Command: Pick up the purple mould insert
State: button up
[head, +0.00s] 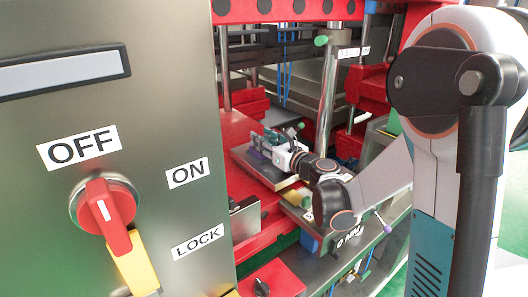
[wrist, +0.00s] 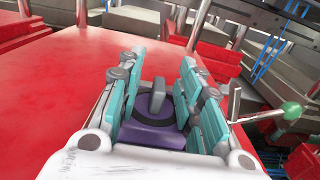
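The purple mould insert (wrist: 150,135) shows in the wrist view as a purple block with a dark round top and an upright grey knob (wrist: 157,96). My gripper (wrist: 157,88) is open, with one teal-padded finger on each side of the knob and a gap visible on both sides. In the head view my gripper (head: 270,141) is low over a grey plate (head: 262,172) inside the red machine. A small purple patch of the insert (head: 256,153) shows there beside the fingers. The lower part of the insert is hidden by my gripper in the wrist view.
A green-tipped lever (wrist: 290,111) stands close to the right of my gripper. The red machine bed (wrist: 60,90) is clear on the left. Metal posts (head: 328,95) rise behind the gripper. A panel with a red rotary switch (head: 106,206) fills the left of the head view.

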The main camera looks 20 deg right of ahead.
grip_shut()
jog(key=shift+r, duration=0.15)
